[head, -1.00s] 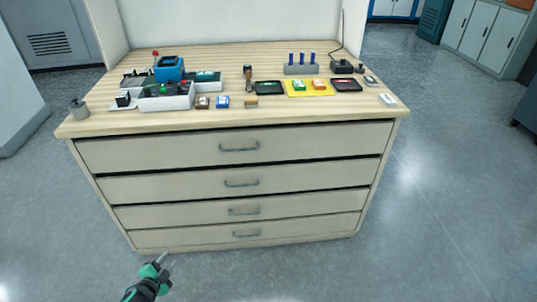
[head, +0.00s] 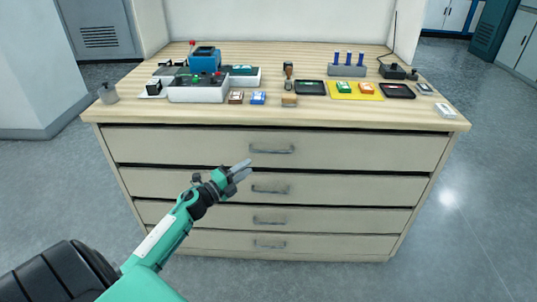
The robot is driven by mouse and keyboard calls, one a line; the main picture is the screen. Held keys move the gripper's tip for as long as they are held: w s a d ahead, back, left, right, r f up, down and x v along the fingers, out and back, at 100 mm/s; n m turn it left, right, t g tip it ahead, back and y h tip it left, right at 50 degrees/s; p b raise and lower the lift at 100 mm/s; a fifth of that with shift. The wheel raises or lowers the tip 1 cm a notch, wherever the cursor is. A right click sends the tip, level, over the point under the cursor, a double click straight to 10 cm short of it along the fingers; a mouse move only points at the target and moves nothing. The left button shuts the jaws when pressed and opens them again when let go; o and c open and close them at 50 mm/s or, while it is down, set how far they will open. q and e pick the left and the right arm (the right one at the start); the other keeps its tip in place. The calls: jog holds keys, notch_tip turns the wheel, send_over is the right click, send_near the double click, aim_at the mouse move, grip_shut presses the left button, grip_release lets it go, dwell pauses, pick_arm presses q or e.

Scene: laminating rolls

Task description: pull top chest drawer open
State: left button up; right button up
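The chest (head: 108,160) has several beige drawers under a wooden top. Its top drawer (head: 200,143) is shut, with a grey bar handle (head: 272,149) at its middle. My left gripper (head: 243,170) is in front of the chest, to the left of and a little lower than the top handle in the picture. It is apart from the handle as far as I can see. Its two grey fingers lie close together and seem to hold nothing; whether there is a gap between them is hard to tell. My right gripper is out of view.
Lower drawers (head: 330,188) also have bar handles. The grey floor (head: 480,220) is clear on the right.

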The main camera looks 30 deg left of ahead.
pick_arm(q)
jog(key=x, duration=0.9)
jog(key=shift+w, duration=0.4)
grip_shut()
